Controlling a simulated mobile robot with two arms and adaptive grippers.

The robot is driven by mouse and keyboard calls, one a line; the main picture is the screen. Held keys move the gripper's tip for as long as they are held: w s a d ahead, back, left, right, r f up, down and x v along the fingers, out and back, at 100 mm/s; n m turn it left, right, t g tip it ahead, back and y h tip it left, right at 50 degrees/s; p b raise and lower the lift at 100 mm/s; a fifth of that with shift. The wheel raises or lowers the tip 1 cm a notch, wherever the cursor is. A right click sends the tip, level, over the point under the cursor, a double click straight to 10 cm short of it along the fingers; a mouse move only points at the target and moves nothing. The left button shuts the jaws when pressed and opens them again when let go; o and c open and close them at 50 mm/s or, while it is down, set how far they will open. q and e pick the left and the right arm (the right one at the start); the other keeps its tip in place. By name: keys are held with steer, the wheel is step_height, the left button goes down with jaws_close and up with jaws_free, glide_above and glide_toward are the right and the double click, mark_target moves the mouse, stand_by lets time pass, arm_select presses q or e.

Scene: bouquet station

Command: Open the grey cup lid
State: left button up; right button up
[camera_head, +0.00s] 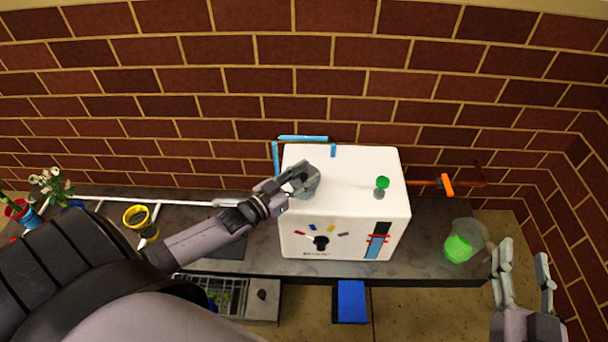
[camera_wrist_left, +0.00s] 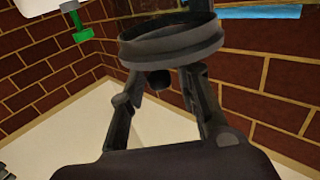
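The grey cup lid (camera_head: 309,183) is on top of the white box machine (camera_head: 345,170), partly hidden behind my left gripper. In the left wrist view, the round dark grey lid (camera_wrist_left: 170,42) fills the upper middle, with a small dark knob (camera_wrist_left: 158,79) below its rim. My left gripper (camera_head: 303,178) is right at the lid. In the wrist view its fingers (camera_wrist_left: 162,82) stand apart, one on each side of the knob, with gaps visible. I cannot tell whether a fingertip touches the rim. My right gripper (camera_head: 523,262) is open and empty at the lower right.
A green knob (camera_head: 382,182) stands on the machine's top, right of the lid. Blue pipes (camera_head: 303,138) run behind it. A clear cup with green content (camera_head: 459,247) stands on the counter at right. An orange-ended handle (camera_head: 446,185) sticks out beside the machine. Flowers (camera_head: 50,183) stand far left.

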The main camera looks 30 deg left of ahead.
arm_select(q)
jaws_close()
stand_by(0.6)
